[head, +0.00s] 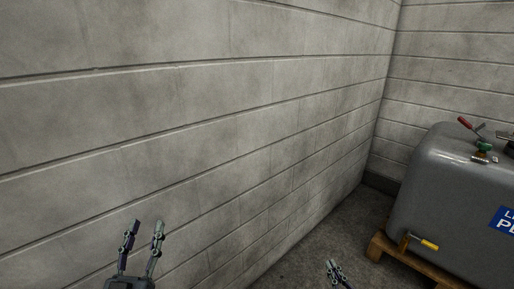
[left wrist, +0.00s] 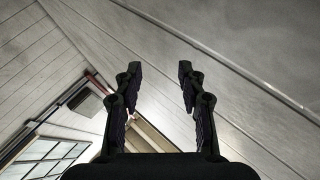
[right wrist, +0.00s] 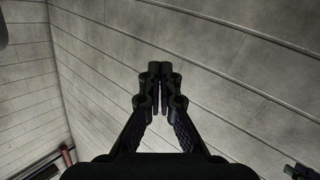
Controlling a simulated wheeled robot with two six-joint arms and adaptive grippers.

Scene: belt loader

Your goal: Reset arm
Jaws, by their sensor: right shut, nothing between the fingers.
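My left gripper (head: 145,232) is at the lower left of the head view, pointing up in front of the wall. Its two fingers stand apart with nothing between them, and the left wrist view shows the same open fingers (left wrist: 158,70). My right gripper (head: 332,264) is at the bottom edge of the head view, right of centre, above the floor. In the right wrist view its fingertips (right wrist: 160,70) are together with nothing between them. Most of both arms is out of the head view.
A grey block wall (head: 200,120) fills the left and middle of the head view. A large grey tank (head: 430,200) with a blue label and yellow-handled tap stands on a wooden pallet (head: 378,246) at right. Bare floor (head: 335,232) lies between wall and tank.

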